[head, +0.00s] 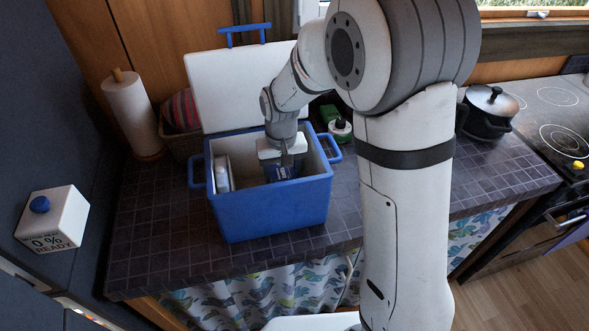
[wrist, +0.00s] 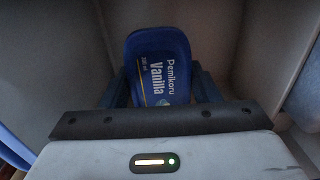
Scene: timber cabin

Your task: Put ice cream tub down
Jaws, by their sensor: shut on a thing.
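The ice cream tub (wrist: 158,60) has a blue lid reading "Pemikoru Vanilla" and fills the middle of the wrist view. In the head view the tub (head: 281,173) shows as a small blue patch inside a blue cooler box (head: 268,213). My gripper (wrist: 160,88) is shut on the tub, one finger on each side, and points down into the cooler; it also shows in the head view (head: 286,165). The cooler's white lid (head: 240,85) stands open at the back. Whether the tub touches the cooler floor cannot be told.
A white container (head: 222,172) stands inside the cooler at its left wall. The tiled counter (head: 150,225) is clear in front.

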